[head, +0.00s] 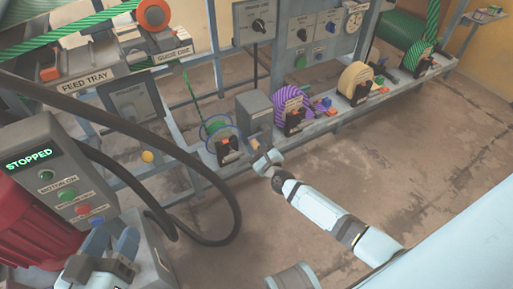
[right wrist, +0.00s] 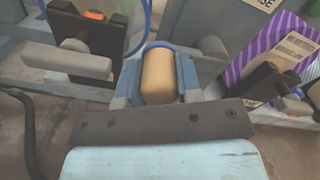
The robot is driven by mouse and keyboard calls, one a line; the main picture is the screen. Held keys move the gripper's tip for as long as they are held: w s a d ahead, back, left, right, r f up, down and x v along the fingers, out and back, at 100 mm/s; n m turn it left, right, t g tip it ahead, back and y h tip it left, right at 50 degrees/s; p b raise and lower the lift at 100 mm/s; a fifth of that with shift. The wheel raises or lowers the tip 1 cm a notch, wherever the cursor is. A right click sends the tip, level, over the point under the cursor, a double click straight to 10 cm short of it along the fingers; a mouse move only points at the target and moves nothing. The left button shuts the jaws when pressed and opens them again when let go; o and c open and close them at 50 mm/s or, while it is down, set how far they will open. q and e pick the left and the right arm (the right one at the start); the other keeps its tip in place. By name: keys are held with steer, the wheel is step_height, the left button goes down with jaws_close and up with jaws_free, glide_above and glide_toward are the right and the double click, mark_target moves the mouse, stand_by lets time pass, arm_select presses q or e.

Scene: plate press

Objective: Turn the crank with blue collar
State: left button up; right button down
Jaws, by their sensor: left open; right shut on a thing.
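The crank's tan cylindrical handle (right wrist: 158,78) stands between the fingers of my right gripper (right wrist: 158,92) in the right wrist view, with a blue collar (right wrist: 172,46) at its far end. My right gripper is shut on this handle. In the head view my right gripper (head: 262,157) is at the low rail, beside a grey box, and mostly hides the crank. My left gripper (head: 108,250) is open and empty at the lower left, in front of the control box.
The control box (head: 55,165) reads STOPPED. A black hose (head: 150,205) loops across the left. A green coil (head: 214,128), a purple-striped roll (head: 291,105) and a tan roll (head: 355,78) sit along the rail. The floor (head: 400,150) at right is clear.

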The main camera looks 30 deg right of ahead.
stand_by(0.5)
steer(key=c, duration=0.8)
jaws_free()
